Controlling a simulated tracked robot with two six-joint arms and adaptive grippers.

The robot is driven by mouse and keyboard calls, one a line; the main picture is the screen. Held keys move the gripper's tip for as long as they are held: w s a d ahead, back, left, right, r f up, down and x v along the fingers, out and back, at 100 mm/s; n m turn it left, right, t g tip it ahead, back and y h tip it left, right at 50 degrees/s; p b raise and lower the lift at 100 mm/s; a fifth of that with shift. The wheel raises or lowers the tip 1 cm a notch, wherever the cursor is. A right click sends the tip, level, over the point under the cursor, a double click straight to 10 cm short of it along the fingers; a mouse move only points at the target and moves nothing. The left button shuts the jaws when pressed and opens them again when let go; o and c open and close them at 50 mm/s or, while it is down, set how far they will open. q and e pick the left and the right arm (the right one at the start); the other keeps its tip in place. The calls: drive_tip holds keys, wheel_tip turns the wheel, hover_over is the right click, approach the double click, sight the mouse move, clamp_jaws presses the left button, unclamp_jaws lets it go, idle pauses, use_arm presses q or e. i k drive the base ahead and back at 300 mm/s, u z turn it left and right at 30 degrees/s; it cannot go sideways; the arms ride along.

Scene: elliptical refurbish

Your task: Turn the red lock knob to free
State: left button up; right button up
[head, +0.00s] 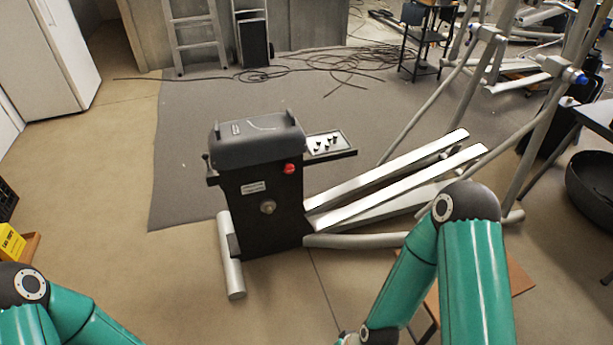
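The red lock knob (289,169) sits on the upper right of the front face of the dark elliptical housing (252,222). It is small here, and I cannot tell which way it is turned. Nothing touches it. My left arm shows only at the bottom left corner, and its gripper is out of the picture. My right arm comes up at the lower right and bends down to the bottom edge, where its wrist is cut off. Its gripper is not visible.
A small tray with several dark parts (328,144) juts from the housing's right side. White rails (390,175) and grey tubes (355,241) extend right. A yellow box (11,242) is at the left edge. Cables (340,72) lie behind. Floor left of the housing is clear.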

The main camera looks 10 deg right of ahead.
sight(289, 167)
drive_tip(key=u, duration=0.15)
drive_tip(key=i, duration=0.85)
drive_tip(key=z, duration=0.05)
